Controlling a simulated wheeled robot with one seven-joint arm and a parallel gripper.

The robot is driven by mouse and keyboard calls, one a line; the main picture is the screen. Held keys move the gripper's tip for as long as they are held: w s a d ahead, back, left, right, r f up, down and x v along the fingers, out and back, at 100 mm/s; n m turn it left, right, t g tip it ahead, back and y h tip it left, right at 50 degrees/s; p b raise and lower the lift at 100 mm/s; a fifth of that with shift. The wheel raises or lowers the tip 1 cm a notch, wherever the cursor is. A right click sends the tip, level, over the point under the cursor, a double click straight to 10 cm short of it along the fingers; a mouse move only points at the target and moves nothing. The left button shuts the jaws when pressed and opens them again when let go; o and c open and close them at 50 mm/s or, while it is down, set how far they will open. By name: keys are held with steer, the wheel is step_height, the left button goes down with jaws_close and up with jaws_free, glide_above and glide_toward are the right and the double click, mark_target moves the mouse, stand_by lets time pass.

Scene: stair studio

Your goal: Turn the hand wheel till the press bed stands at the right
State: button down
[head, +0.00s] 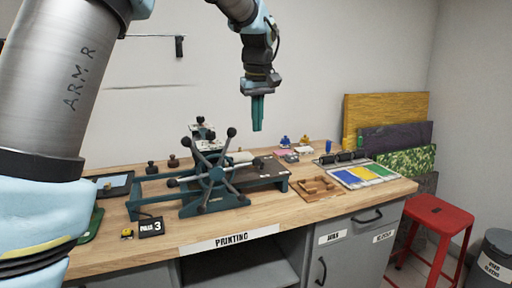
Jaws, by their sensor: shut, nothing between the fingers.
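The press bed (262,177) is a dark flat plate on the frame, showing to the right of the wheel. Part of the bed is hidden behind the wheel and its spokes. My gripper (257,128) hangs above and to the right of the wheel, pointing down with its green fingers together. It holds nothing and is apart from the press.
A "PULLS 3" counter (151,227) stands at the bench's front left. A wooden block set (318,188) and a tray of coloured inks (362,174) lie right of the press. Small bottles (285,141) stand behind. A red stool (440,217) is beside the bench.

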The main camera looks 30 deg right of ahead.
mark_target(259, 159)
steer(key=p+x, duration=0.2)
steer(key=x, duration=0.7)
steer(key=shift+s+d+f, duration=0.1)
steer(key=shift+d+f, duration=0.1)
steer(key=shift+f, duration=0.25)
steer(key=shift+d+f, duration=0.15)
steer(key=shift+f, duration=0.35)
steer(key=shift+r, duration=0.1)
